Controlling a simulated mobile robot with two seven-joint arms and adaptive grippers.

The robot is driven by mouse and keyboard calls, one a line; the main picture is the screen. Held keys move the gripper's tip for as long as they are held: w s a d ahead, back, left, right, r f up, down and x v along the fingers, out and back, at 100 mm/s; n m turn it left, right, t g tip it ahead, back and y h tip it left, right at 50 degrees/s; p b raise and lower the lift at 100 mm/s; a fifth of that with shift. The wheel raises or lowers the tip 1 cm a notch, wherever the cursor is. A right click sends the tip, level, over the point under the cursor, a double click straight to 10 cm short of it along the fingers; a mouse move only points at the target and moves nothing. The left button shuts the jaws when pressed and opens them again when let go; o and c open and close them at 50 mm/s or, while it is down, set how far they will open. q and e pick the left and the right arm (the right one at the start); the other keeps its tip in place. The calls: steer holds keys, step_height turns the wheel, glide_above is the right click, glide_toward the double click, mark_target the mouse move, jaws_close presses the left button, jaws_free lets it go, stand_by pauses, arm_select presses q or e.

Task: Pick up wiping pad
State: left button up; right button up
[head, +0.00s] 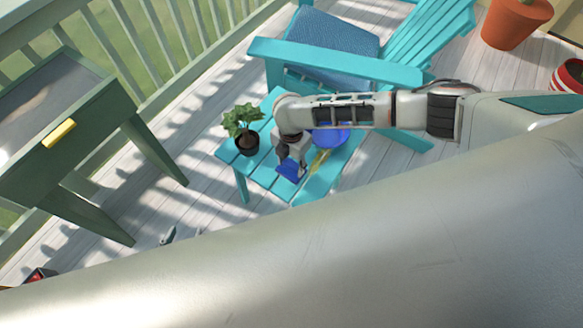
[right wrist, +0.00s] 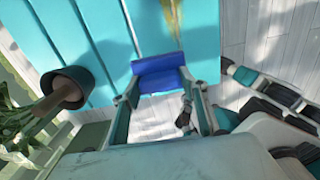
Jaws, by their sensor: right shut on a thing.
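The wiping pad, a small blue block (head: 290,170), is at the front edge of the turquoise slatted table (head: 258,170). My right gripper (head: 289,158) reaches down to it from above. In the right wrist view the pad (right wrist: 158,78) sits between the two fingertips of my right gripper (right wrist: 160,84), which is shut on it. Whether the pad touches the tabletop, I cannot tell. Only the fingertips of my left gripper (head: 182,234) show in the head view, low and apart, with nothing seen between them; the rest is hidden behind my arm.
A potted plant (head: 246,145) stands on the table's left side. A blue round dish (head: 331,137) and a yellow item (head: 318,160) are right of the pad. A turquoise chair (head: 330,65) stands behind. A green desk (head: 85,135) stands left, with bare deck between.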

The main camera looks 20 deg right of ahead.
mark_target(291, 163)
arm_select(q)
steer(key=r+p, duration=0.2)
steer(key=r, duration=0.1)
steer(key=r+p, duration=0.1)
steer(key=r, duration=0.1)
steer(key=shift+w, duration=0.4)
arm_select(e)
step_height(291, 163, up, 15)
steer(key=shift+r, duration=0.2)
arm_select(q)
steer(key=shift+f, duration=0.1)
arm_select(e)
steer(key=o, duration=0.6)
steer(key=shift+c, duration=0.2)
steer(key=c, duration=0.4)
steer(key=shift+r, duration=0.1)
